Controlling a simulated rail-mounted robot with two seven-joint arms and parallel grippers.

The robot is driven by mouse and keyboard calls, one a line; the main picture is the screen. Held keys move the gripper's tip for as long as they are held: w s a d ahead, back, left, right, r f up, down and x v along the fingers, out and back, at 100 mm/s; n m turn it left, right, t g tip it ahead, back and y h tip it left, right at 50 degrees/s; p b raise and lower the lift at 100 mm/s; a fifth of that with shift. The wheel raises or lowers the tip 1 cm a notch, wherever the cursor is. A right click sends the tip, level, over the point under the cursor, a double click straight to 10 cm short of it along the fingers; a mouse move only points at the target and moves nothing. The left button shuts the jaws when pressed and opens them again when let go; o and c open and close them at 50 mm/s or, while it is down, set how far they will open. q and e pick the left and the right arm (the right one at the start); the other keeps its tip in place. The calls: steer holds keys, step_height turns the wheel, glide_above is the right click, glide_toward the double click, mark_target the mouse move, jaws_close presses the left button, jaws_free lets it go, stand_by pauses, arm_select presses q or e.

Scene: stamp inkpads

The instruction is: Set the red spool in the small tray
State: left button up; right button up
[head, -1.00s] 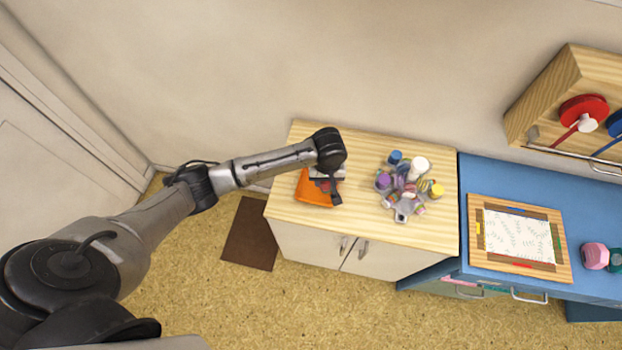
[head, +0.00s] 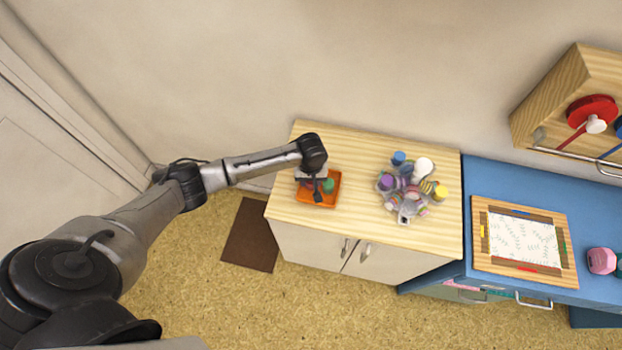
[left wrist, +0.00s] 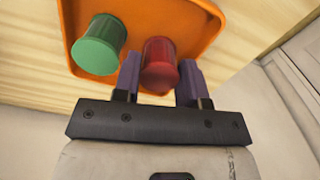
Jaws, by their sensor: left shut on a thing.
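The small orange tray (head: 332,202) sits on the left part of the wooden cabinet top, and also shows in the left wrist view (left wrist: 205,22). A green spool (left wrist: 100,44) stands in it. My left gripper (left wrist: 160,78) has its two purple fingers shut on the red spool (left wrist: 159,60), at the tray's near side in that view. I cannot tell whether the spool touches the tray floor. My right gripper is out of view.
A cluster of bottles and jars (head: 410,186) stands on the same cabinet top, right of the tray. A blue counter (head: 465,240) adjoins at the right, with a framed board (head: 485,255) on it. The cabinet top between tray and cluster is clear.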

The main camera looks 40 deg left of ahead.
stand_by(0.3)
arm_select(q)
steer(key=o, duration=0.6)
steer(key=shift+f, duration=0.1)
step_height(320, 180, up, 12)
steer(key=p, duration=0.2)
steer(key=s+d+f+m+t+h, duration=0.1)
steer(key=s+d+f+m, duration=0.25)
steer(key=s+d, duration=0.35)
steer(key=s+d+f+m+t+h, duration=0.1)
steer(key=s+d+f+m, duration=0.1)
steer(key=s+d+m, duration=0.45)
steer(key=shift+t+y, duration=0.8)
steer(key=shift+y, duration=0.1)
steer(key=shift+s+a+r, duration=0.6)
steer(key=shift+s+a, duration=0.15)
steer(key=shift+s, duration=1.65)
steer(key=shift+s+a+r, duration=0.65)
steer(key=shift+s+a, duration=0.05)
steer(key=shift+s, duration=1.7)
steer(key=shift+s+a+r, duration=0.6)
steer(key=shift+s+a, duration=0.15)
steer(key=shift+s, duration=1.65)
